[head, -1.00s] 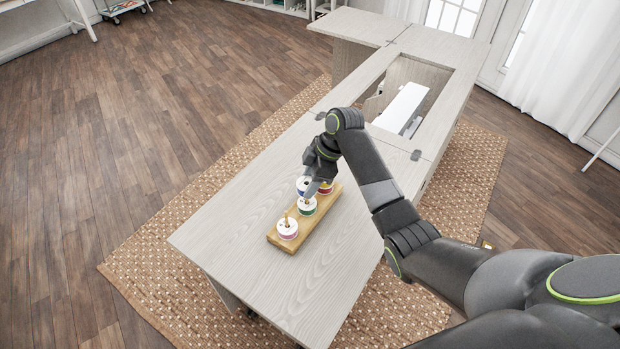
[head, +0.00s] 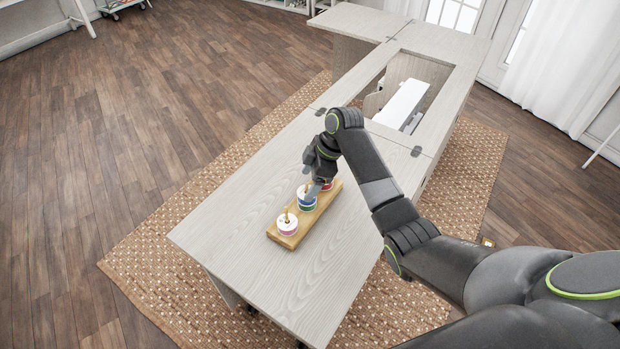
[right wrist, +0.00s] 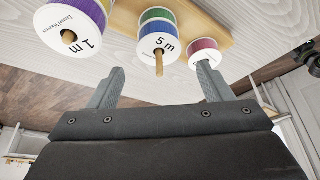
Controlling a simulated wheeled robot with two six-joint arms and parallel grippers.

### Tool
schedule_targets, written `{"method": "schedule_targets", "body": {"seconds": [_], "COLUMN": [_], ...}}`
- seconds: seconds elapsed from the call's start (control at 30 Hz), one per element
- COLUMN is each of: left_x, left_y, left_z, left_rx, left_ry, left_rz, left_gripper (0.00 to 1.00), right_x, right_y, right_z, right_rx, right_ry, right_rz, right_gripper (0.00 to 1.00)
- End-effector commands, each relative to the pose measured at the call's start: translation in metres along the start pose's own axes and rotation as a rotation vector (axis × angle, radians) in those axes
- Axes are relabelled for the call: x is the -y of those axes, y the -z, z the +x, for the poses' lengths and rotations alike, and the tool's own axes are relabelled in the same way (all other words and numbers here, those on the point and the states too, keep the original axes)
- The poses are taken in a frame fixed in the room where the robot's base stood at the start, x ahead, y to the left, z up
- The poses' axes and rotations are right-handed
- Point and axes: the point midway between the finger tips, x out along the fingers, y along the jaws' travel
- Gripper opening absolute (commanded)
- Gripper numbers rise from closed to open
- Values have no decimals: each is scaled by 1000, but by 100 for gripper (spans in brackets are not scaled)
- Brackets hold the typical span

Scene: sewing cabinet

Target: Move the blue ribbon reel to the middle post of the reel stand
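The blue ribbon reel (head: 306,202) sits on the middle post of the wooden reel stand (head: 274,237), on top of a green reel (right wrist: 157,25). In the right wrist view the blue reel (right wrist: 158,44) shows its white face marked 5 m, with the post tip sticking out of it. My right gripper (right wrist: 159,76) is open, its fingers apart on either side of that post and clear of the reel. In the head view the right gripper (head: 314,185) is over the stand and partly hides the reels. My left gripper is not in view.
A reel with a 1 m face (right wrist: 73,29) is on the near end post, with purple and yellow bands. A red reel (right wrist: 203,50) is on the far end post. The pale cabinet top (head: 235,222) around the stand is clear. An opening with a white machine (head: 402,104) lies farther back.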

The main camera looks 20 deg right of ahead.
Motion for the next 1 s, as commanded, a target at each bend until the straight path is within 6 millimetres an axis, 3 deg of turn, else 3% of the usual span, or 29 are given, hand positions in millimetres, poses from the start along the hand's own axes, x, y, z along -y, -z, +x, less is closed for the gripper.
{"method": "schedule_targets", "body": {"seconds": [0.23, 0.37, 0.77, 0.9, 1.0], "left_x": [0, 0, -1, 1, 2], "left_y": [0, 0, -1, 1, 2], "left_z": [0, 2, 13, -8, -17], "left_rx": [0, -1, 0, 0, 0], "left_ry": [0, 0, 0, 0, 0], "left_rz": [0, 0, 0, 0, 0], "left_gripper": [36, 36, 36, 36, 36], "right_x": [0, -1, -2, -1, 0], "right_y": [0, -1, -1, 2, 2], "right_z": [-3, -18, -114, -153, -162], "right_rx": [0, 1, 2, 2, 1], "right_ry": [-1, -4, -7, -3, 0], "right_rz": [0, -1, -2, 0, 1], "right_gripper": [73, 73, 73, 73, 73]}}
